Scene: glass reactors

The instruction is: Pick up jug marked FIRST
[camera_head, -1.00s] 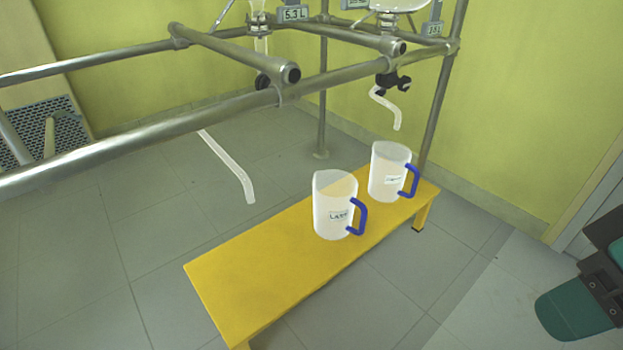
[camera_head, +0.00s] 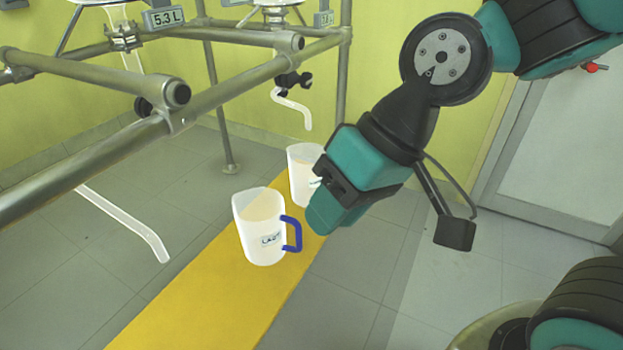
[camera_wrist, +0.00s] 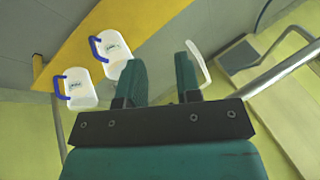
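Two clear jugs with blue handles stand upright on a yellow bench (camera_head: 205,300). The nearer jug (camera_head: 250,218) has a label that appears to read LAST. The farther jug (camera_head: 302,180) is partly hidden behind my gripper, and its label and handle are covered in the head view. In the wrist view the jug by the bench end (camera_wrist: 80,98) seems to be the farther one, with its label too blurred to read; the LAST jug (camera_wrist: 114,62) is beside it. My gripper (camera_head: 325,212) is in front of the farther jug; its teal fingers (camera_wrist: 160,72) are apart with nothing between them.
A metal pipe frame (camera_head: 215,96) stands left of and above the bench. A bent clear outlet tube (camera_head: 293,103) hangs above the farther jug, and another (camera_head: 125,225) hangs to the left. Floor right of the bench is clear; a white door (camera_head: 560,140) is at right.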

